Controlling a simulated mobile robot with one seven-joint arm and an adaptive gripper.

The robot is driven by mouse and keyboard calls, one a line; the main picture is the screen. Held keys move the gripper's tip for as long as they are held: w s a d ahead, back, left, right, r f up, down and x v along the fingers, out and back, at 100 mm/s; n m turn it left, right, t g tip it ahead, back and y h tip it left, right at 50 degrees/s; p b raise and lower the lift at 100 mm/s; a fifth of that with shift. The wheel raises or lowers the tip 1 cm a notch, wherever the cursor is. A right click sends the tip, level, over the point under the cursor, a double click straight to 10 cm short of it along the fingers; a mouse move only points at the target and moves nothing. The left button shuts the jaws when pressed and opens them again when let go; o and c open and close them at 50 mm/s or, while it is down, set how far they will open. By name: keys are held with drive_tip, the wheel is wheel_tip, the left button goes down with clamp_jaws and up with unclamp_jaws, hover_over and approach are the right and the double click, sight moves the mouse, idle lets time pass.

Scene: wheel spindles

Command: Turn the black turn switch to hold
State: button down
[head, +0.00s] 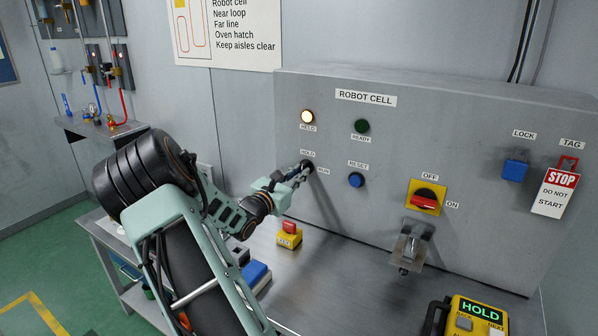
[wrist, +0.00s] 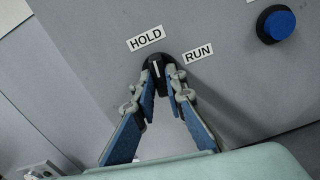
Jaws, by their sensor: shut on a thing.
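The black turn switch (head: 308,167) sits on the grey robot cell panel, below the lit lamp marked HELD. In the wrist view the black turn switch (wrist: 156,66) shows between the labels HOLD (wrist: 146,38) and RUN (wrist: 198,54). Its pale pointer line stands near upright in the picture, aimed at the HOLD label side. My gripper (head: 304,169) reaches the panel from the left. In the wrist view my gripper (wrist: 160,84) has its fingertips on both sides of the knob, shut on it. The fingertips hide the lower part of the knob.
A blue RESET button (head: 356,180) is right of the switch. A red and yellow OFF/ON switch (head: 426,199) is farther right. A yellow box with a red button (head: 289,235) stands on the bench below. A yellow pendant (head: 477,315) showing HOLD lies at the front right.

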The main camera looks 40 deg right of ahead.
drive_tip(key=shift+n, duration=0.7)
drive_tip(key=shift+p, duration=0.35)
drive_tip(key=c, duration=2)
unclamp_jaws()
drive_tip(key=shift+o, duration=0.2)
drive_tip(key=v, duration=1.2)
